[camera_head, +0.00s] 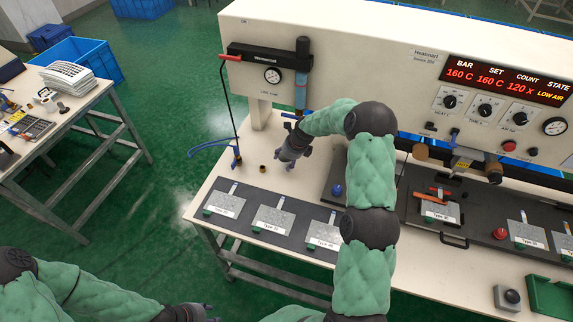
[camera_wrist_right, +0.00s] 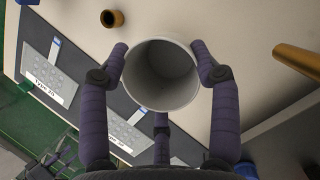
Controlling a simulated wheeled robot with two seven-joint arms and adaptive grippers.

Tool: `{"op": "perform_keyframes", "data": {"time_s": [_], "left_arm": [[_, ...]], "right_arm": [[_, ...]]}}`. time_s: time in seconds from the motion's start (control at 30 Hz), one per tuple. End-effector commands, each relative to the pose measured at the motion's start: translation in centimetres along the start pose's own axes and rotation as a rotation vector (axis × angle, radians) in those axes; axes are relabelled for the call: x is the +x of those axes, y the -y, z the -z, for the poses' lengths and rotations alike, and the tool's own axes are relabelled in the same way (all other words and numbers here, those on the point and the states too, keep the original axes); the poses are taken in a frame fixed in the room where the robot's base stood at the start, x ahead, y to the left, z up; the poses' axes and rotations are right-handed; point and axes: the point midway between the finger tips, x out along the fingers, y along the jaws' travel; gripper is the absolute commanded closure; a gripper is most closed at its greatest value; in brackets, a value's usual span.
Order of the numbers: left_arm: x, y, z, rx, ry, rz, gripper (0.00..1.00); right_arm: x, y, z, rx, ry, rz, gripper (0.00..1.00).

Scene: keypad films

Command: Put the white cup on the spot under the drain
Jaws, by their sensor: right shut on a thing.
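The white cup (camera_wrist_right: 161,75) is between the fingers of my right gripper (camera_wrist_right: 160,70) in the right wrist view. The fingers are shut on its sides, and its open mouth and empty inside face the camera. In the head view my right gripper (camera_head: 288,160) is low over the pale bench top, near the machine's left end. I cannot make out the cup there. The air filter unit with a bluish bowl (camera_head: 301,92) hangs on the machine front above my right gripper; its drain end is hard to see. My left gripper (camera_head: 200,311) is at the bottom edge, its fingers unclear.
A small brass ring (camera_head: 263,168) stands on the bench left of my right gripper. A blue-handled stand (camera_head: 237,158) is farther left. Dark mats with metal plates (camera_head: 273,219) line the bench front. A blue knob (camera_head: 337,190) is to the right.

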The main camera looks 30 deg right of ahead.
Motion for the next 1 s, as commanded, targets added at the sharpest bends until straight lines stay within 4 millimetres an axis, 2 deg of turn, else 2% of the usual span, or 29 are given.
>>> {"op": "perform_keyframes", "data": {"time_s": [0.17,0.4,0.77,0.8,0.83,0.87,1.0], "left_arm": [[0.1,0.0,0.0,0.0,0.0,0.0,0.6],[0.4,0.2,0.0,0.0,0.0,0.0,0.6],[0.5,0.2,0.0,0.0,0.0,0.0,0.6],[0.5,0.2,0.0,0.0,0.0,0.0,0.6],[0.5,0.2,0.0,0.0,0.0,0.0,0.6],[0.5,0.2,0.0,0.0,0.0,0.0,0.6],[0.5,0.2,0.0,0.0,0.0,0.0,0.6]], "right_arm": [[0.8,0.2,0.2,0.0,-0.002,-0.002,0.7],[3.3,0.3,1.3,0.001,-0.001,0.0,0.7],[3.6,0.3,1.4,0.0,-0.001,0.0,0.7],[3.5,0.3,1.3,0.0,0.0,0.0,0.26],[3.5,0.3,1.3,0.0,0.0,0.0,0.18],[3.5,0.3,1.3,0.0,-0.001,0.0,0.14],[3.5,0.3,1.3,0.0,-0.001,0.0,0.14]]}}
